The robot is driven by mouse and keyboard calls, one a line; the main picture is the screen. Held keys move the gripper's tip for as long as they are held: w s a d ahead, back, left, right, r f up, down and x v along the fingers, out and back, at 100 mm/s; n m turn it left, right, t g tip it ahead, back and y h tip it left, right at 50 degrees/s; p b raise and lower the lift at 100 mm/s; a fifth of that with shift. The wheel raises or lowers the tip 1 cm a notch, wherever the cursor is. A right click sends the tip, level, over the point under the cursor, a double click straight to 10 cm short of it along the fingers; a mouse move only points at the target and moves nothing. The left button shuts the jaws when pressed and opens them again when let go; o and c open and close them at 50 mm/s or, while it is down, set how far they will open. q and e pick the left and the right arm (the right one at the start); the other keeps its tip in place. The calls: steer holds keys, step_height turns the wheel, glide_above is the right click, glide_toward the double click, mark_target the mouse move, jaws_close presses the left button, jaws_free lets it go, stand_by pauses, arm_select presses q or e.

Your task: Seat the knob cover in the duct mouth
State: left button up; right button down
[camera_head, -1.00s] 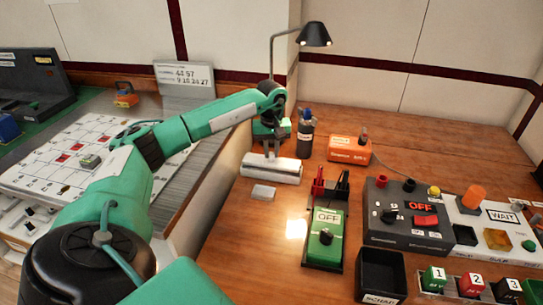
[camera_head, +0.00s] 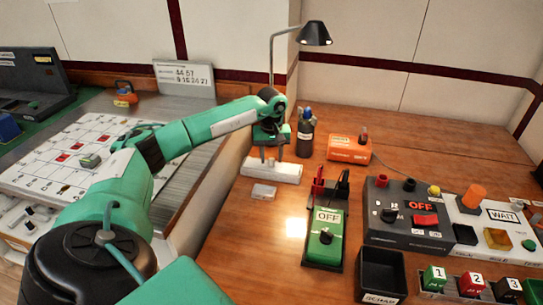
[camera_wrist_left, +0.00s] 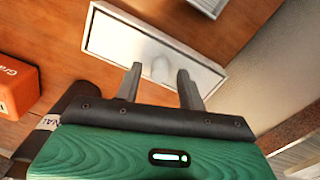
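That panel, with a small pale round knob, appears to be the knob cover (camera_wrist_left: 130,48). It lies within the rim; I cannot tell whether it is fully flush. My left gripper (camera_head: 271,157) is just above the duct, fingers pointing down. In the left wrist view its fingers (camera_wrist_left: 159,78) stand apart on either side of the knob, with gaps visible. My right gripper is out of view.
A small pale block (camera_head: 264,191) lies in front of the duct. A green OFF switch unit (camera_head: 325,238) and a lamp (camera_head: 314,34) are nearby. Bench at right rear is clear.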

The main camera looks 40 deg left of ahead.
mark_target(272, 159)
arm_select(q)
steer(key=shift+r, duration=0.5)
step_height(272, 159, up, 11)
steer(key=shift+r, duration=0.15)
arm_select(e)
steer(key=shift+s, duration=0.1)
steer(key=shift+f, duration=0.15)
